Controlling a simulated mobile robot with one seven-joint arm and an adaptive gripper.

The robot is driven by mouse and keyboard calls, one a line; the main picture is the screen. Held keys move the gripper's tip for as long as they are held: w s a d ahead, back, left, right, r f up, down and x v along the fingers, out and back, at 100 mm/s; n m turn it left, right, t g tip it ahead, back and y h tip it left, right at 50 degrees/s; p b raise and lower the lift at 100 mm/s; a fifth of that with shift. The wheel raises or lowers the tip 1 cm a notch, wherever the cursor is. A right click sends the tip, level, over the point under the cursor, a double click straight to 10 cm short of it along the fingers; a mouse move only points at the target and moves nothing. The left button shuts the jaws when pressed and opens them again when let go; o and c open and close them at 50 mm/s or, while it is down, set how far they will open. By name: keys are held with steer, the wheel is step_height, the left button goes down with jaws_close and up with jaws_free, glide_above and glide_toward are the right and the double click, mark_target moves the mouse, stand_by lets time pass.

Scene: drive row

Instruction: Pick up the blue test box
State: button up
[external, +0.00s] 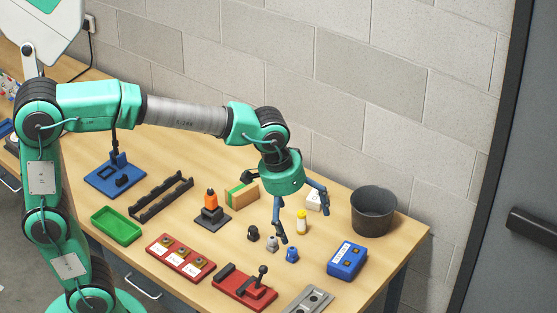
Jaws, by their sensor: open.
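The blue test box (346,260) lies on the table near its right end, with small dark and yellowish details on its top. My gripper (284,208) hangs above the table to the left of and farther back than the box. Its dark fingers are spread open and hold nothing. The box is apart from the fingers and is not hidden.
A dark bin (373,210) stands behind the box. A yellow-and-white bottle (302,222) and small knobs (271,244) stand below my gripper. A red lever fixture (245,287) and grey plate (307,300) lie in front. Bare table surrounds the box.

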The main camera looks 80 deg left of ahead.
steer(key=w+a+f+n+g+p, duration=0.1)
steer(key=w+a+f, duration=0.25)
steer(key=w, duration=0.25)
steer(key=w+a+f+n+p, duration=0.1)
steer(key=w+a+f+n, duration=0.1)
steer(key=w+a+f, duration=0.3)
steer(key=n+g+p, duration=0.1)
steer(key=n+g, duration=0.1)
glide_above(353, 258)
step_height(353, 258, down, 11)
steer(key=shift+a+f, duration=0.1)
steer(key=shift+f, duration=0.2)
steer(key=shift+f+b, duration=0.85)
steer(key=shift+f, duration=3.45)
steer(key=shift+f+b, duration=0.85)
steer(key=shift+f, duration=1.75)
